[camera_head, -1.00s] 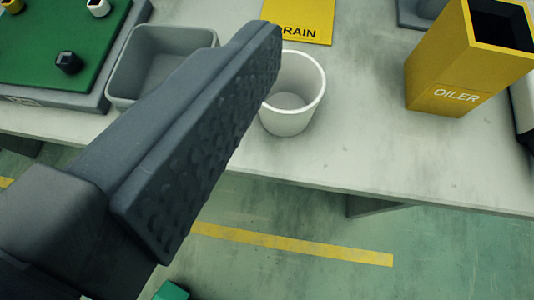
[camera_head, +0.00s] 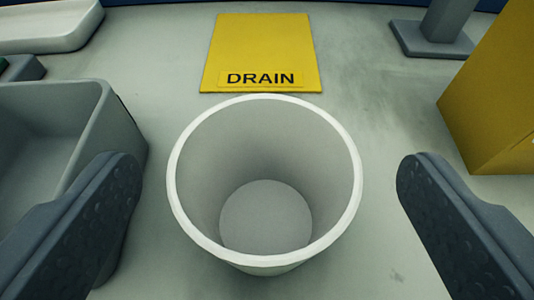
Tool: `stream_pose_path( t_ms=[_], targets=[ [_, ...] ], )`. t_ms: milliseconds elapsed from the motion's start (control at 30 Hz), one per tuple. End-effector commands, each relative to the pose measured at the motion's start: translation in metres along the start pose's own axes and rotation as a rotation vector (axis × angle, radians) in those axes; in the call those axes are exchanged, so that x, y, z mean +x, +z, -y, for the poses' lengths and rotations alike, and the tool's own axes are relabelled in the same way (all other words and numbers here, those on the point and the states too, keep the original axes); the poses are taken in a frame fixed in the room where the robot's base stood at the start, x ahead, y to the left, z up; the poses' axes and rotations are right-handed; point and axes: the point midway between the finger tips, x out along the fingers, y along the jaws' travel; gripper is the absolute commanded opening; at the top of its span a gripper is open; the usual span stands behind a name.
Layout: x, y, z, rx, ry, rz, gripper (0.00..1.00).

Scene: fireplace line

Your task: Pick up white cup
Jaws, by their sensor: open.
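The white cup (camera_head: 264,262) stands upright on the pale grey table, in the middle of the view. I look down into it from above, and it is empty. My gripper (camera_head: 264,185) is open, with one dark finger to the left of the cup and the other to the right. There is a gap between the cup and each finger, wider on the right than at the left finger's tip. Neither finger appears to touch the cup.
A grey bin (camera_head: 112,130) stands close on the left, by the left finger. A yellow DRAIN plate (camera_head: 260,48) lies just behind the cup. A yellow box (camera_head: 495,90) stands at the right. A grey stand (camera_head: 435,38) is at the back right.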

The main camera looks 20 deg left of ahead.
Motion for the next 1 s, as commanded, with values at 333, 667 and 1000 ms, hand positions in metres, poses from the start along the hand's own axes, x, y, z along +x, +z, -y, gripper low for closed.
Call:
stream_pose_path(
  t_ms=[333, 667, 1000],
  targets=[
    [0.033, 0.000, 0.001, -0.002, -0.002, 0.003, 0.84],
    [0.054, -0.003, 0.000, 0.000, 0.001, 0.000, 0.84],
    [0.054, -0.002, 0.001, 0.000, 0.000, 0.002, 0.41]
  ],
)
